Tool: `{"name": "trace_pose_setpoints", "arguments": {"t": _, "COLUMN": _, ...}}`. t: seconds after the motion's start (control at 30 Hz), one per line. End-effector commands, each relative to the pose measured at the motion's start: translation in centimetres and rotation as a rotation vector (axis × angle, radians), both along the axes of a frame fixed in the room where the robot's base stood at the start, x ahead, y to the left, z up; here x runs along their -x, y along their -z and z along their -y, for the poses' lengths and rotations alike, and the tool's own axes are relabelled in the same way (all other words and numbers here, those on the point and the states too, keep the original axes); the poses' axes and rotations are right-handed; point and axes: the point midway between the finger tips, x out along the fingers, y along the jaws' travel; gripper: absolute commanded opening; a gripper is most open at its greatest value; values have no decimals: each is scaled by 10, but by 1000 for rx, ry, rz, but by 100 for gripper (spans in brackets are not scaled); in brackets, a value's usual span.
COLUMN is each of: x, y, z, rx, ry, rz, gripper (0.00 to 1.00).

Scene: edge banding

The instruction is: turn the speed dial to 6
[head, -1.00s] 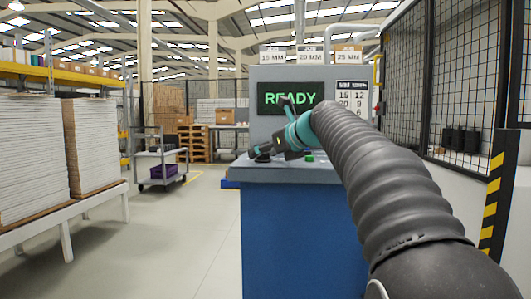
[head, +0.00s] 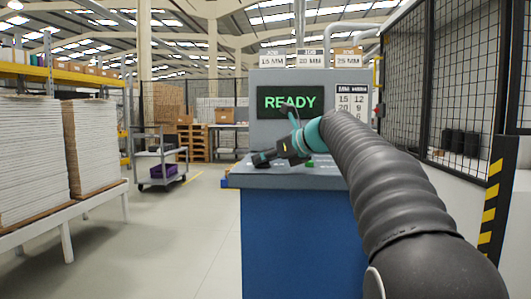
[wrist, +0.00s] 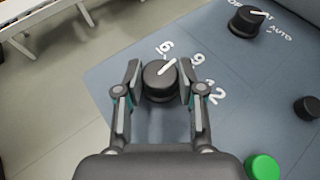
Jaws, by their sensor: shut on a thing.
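The speed dial (wrist: 158,82) is a round black knob with a white pointer line, on the blue-grey panel top. White numbers 6 (wrist: 165,47), 9 (wrist: 198,59) and 12 (wrist: 214,95) are printed around it. The pointer slants up and right, between 6 and 9. My gripper (wrist: 160,84) is shut on the dial, one finger on its left side and one on its right. In the head view my gripper (head: 262,160) is low at the panel's left end; the dial cannot be made out clearly there.
Another black knob (wrist: 246,21) marked AUTO sits at the panel's far side. A green button (wrist: 262,167) and a dark knob (wrist: 308,107) lie to the right. The machine's screen (head: 289,101) reads READY. A fence (head: 455,80) stands on the right.

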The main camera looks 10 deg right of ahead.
Motion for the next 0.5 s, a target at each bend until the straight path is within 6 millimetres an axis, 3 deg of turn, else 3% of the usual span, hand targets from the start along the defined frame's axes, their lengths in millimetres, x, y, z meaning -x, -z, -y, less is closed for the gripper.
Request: {"name": "trace_pose_setpoints", "arguments": {"t": 0.5, "x": -5, "y": 1, "z": 4, "rx": 0, "ry": -414, "rz": 1, "gripper": 4}}
